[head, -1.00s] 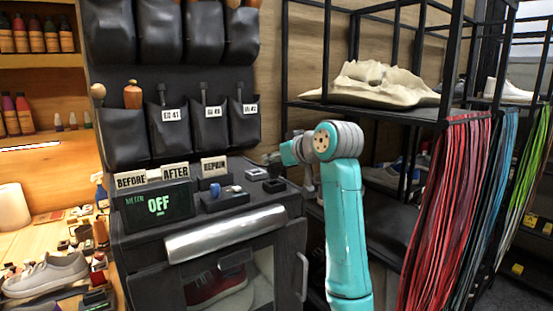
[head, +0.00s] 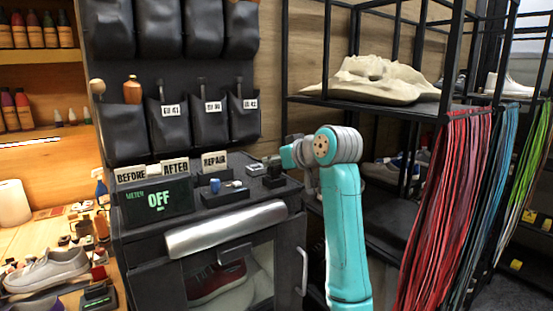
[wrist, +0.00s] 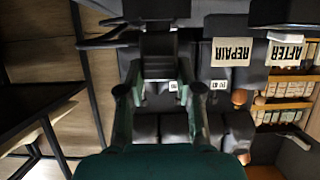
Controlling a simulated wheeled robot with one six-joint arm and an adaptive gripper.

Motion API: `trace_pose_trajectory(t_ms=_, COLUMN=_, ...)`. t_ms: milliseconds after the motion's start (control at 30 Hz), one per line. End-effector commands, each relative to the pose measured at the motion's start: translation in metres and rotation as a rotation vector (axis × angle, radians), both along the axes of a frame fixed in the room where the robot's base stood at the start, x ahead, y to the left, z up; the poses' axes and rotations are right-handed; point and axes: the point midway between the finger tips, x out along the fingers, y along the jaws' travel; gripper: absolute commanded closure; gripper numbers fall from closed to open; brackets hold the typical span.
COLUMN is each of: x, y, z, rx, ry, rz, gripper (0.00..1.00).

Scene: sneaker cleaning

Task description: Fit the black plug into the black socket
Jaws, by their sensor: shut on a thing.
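My gripper (wrist: 158,75) is shut on a black plug (wrist: 158,45), a blocky piece between the two fingertips in the wrist view. In the head view my gripper (head: 274,160) is above the right rear of the dark cabinet's top, beside a small black block (head: 273,182). That block may be the black socket; it is too small to be sure. The plug's lower end is hidden in the wrist view, so I cannot tell whether it touches the socket. A meter display (head: 157,203) on the cabinet reads OFF.
Black pouches (head: 210,130) hang on the wall. A black rack (head: 420,112) with hanging laces is close on the right.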

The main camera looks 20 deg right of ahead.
Motion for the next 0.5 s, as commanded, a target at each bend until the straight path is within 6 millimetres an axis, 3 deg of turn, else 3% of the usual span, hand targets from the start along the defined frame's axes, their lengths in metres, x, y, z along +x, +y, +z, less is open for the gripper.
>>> trace_pose_trajectory(t_ms=367, x=-0.0002, y=0.0001, z=-0.0077, rx=0.0, ry=0.0, rz=0.0, gripper=0.96)
trace_pose_trajectory(t_ms=400, x=-0.0002, y=0.0001, z=-0.0072, rx=0.0, ry=0.0, rz=0.0, gripper=0.55)
trace_pose_trajectory(t_ms=500, x=-0.0002, y=0.0, z=-0.0073, rx=0.0, ry=0.0, rz=0.0, gripper=0.36)
